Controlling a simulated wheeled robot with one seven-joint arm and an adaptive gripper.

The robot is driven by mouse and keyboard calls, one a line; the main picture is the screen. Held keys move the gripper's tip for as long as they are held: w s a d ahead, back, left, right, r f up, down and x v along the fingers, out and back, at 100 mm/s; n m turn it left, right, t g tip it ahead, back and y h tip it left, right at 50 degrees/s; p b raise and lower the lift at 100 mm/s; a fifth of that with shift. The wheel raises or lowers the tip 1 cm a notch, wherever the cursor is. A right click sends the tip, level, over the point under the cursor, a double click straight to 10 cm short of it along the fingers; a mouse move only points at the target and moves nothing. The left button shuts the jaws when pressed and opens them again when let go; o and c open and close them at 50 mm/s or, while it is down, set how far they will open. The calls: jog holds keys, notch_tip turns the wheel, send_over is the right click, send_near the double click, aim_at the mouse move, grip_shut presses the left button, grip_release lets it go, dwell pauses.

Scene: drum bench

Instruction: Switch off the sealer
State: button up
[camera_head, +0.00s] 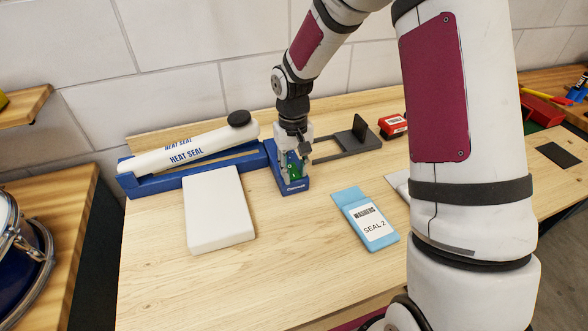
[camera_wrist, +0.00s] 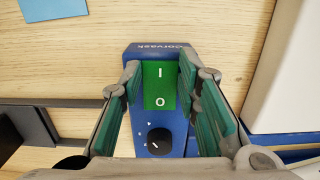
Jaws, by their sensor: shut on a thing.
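The heat sealer has a white arm (camera_head: 190,152) marked "HEAT SEAL", tilted up above its blue base (camera_head: 128,183). A blue control box (camera_head: 295,187) joins the base's right end; it also shows in the wrist view (camera_wrist: 133,52). On the box sits a green rocker switch (camera_wrist: 160,85) marked I and O, with a black dial (camera_wrist: 159,141) beyond the O end. I cannot tell which end is pressed. My gripper (camera_head: 295,155) points down over the box.
A white block (camera_head: 218,210) lies in front of the sealer. A blue "WASHERS SEAL 2" pouch (camera_head: 366,217) lies to the right. A dark stand (camera_head: 357,137) and a red box (camera_head: 393,125) are behind. The wooden bench front is clear at centre.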

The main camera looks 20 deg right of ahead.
aim_at(290, 166)
jog(key=shift+w+g+b, duration=0.35)
jog(key=shift+g+b, duration=0.45)
jog(key=shift+g, duration=0.1)
jog(key=shift+r+g, duration=0.1)
jog(key=shift+g, duration=0.2)
jog(key=o, duration=1.2)
jog(key=shift+c, duration=0.2)
jog(key=shift+r, duration=0.15)
jog(key=v, duration=1.2)
